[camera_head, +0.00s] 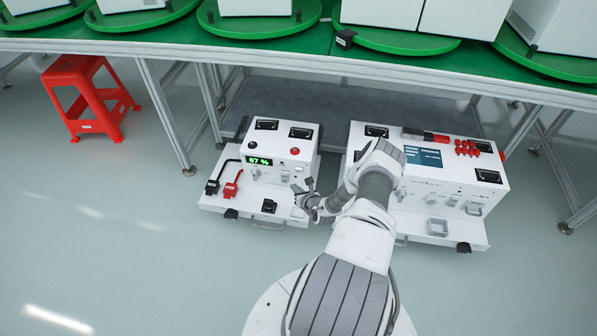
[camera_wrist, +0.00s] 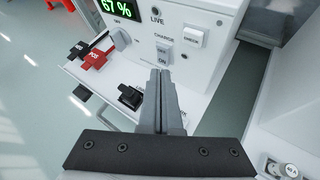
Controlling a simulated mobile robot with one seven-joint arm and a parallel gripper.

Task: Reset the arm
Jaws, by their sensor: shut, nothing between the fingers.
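My arm reaches forward from the bottom of the head view and bends left at the wrist. My gripper (camera_head: 307,190) is at the front right of the smaller white device, above its front ledge. In the wrist view my gripper (camera_wrist: 162,75) has its two grey fingers together, with nothing between them. The fingertips point at the front panel of the white device (camera_wrist: 205,65), just below its CHARGE switch (camera_wrist: 164,54). I cannot tell whether they touch it.
A larger white device (camera_head: 440,190) stands to the right, partly behind my arm. Red and black clamps (camera_head: 231,186) lie on the smaller device's ledge, left of my gripper. A green-topped bench (camera_head: 300,48) runs behind. A red stool (camera_head: 88,98) stands left.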

